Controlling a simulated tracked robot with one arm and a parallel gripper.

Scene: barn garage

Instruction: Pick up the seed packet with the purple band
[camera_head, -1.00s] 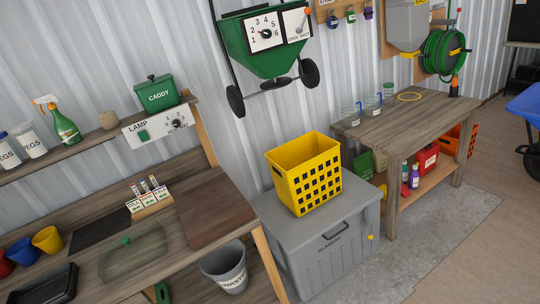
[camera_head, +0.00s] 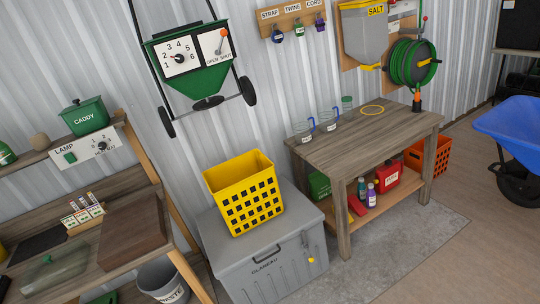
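Several small seed packets (camera_head: 82,212) stand upright in a wooden holder on the potting bench at the left. Their coloured bands are too small to tell apart surely, so I cannot say which one has the purple band. My gripper is not in view.
The bench holds a brown board (camera_head: 133,232) and a clear lidded tray (camera_head: 52,277). A yellow crate (camera_head: 246,196) stands on a grey chest (camera_head: 262,262). A wooden table (camera_head: 365,139) stands to the right, with a blue wheelbarrow (camera_head: 512,128) beyond open floor.

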